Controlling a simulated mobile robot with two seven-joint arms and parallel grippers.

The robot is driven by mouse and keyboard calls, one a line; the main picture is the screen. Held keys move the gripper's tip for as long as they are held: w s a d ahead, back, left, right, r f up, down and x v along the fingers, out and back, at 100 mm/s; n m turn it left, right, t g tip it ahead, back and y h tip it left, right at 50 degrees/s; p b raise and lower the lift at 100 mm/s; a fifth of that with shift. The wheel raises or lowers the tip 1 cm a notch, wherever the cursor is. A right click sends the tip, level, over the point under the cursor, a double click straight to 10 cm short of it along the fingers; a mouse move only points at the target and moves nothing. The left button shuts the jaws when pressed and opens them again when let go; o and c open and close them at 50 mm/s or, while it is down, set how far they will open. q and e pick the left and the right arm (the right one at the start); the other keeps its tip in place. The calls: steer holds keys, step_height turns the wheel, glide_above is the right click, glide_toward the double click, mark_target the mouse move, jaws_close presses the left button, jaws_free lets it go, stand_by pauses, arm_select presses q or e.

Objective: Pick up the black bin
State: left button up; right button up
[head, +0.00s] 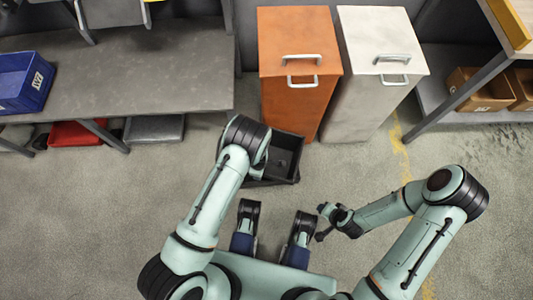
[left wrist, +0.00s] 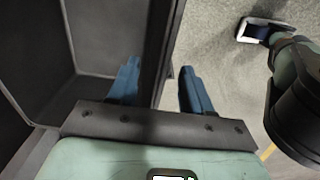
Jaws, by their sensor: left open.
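The black bin (head: 287,158) stands on the floor in front of the orange cabinet, partly hidden behind my left arm in the head view. In the left wrist view the bin's wall (left wrist: 156,50) runs between the two blue fingers of my left gripper (left wrist: 160,85). The left gripper is open, with one finger on the inner side of the wall and one outside. I cannot tell whether either finger touches it. The left gripper is hidden by my arm in the head view. My right gripper (head: 325,222) hangs apart from the bin, to its lower right; its jaws are too small to read.
An orange cabinet (head: 299,45) and a white cabinet (head: 380,45) with handles stand just behind the bin. A grey bench (head: 150,75) at left bears a blue bin (head: 25,82); a red bin (head: 76,134) sits below. Brown bins (head: 480,92) are on the right shelf. Floor at right is clear.

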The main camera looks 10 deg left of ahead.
arm_select(q)
step_height(320, 180, down, 4)
steer(key=shift+r+b, duration=0.25)
steer(key=shift+b, duration=0.2)
steer(key=shift+r, duration=0.1)
jaws_close()
